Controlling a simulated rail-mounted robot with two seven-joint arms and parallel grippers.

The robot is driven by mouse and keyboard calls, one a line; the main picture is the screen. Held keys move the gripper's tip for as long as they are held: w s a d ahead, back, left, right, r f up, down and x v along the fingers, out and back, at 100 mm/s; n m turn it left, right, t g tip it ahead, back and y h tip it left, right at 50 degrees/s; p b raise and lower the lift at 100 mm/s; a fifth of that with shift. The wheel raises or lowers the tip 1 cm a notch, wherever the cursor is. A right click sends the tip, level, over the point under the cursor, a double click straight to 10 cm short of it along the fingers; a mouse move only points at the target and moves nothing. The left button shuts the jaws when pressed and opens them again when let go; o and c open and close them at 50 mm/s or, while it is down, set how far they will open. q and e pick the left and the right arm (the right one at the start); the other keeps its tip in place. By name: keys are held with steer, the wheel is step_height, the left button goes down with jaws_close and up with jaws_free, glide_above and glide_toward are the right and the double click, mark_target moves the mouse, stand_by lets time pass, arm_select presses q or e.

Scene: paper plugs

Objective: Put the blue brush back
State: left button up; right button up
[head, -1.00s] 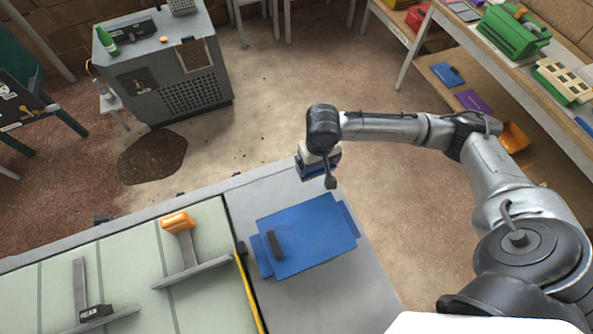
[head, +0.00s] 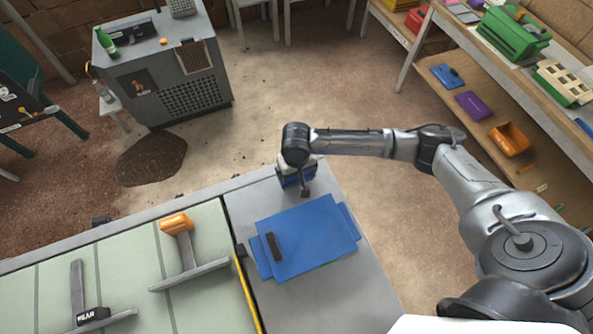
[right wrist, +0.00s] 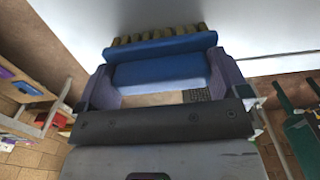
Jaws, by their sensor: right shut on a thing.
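My right gripper (head: 297,180) is shut on the blue brush, near the far edge of the grey table end, beyond the blue board. In the right wrist view the blue brush (right wrist: 160,68) lies across between the two fingers, with its tan bristles (right wrist: 158,35) facing away from the palm, toward a pale surface. In the head view the wrist hides most of the brush. I cannot tell if its bristles touch the table. My left gripper is not in view.
A blue board (head: 315,240) with a dark block (head: 274,246) on it lies on the grey table end (head: 345,285). To the left, an orange-headed tool (head: 177,224) and a black-labelled tool (head: 92,315) rest on the pale green surface. Shelves (head: 480,115) stand at the right.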

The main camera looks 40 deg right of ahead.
stand_by(0.3)
steer(key=o, duration=0.5)
steer(key=shift+f, duration=0.1)
steer(key=shift+o, duration=0.2)
step_height(320, 180, up, 12)
steer(key=p, duration=0.1)
steer(key=shift+r, duration=0.2)
steer(key=shift+w, duration=0.1)
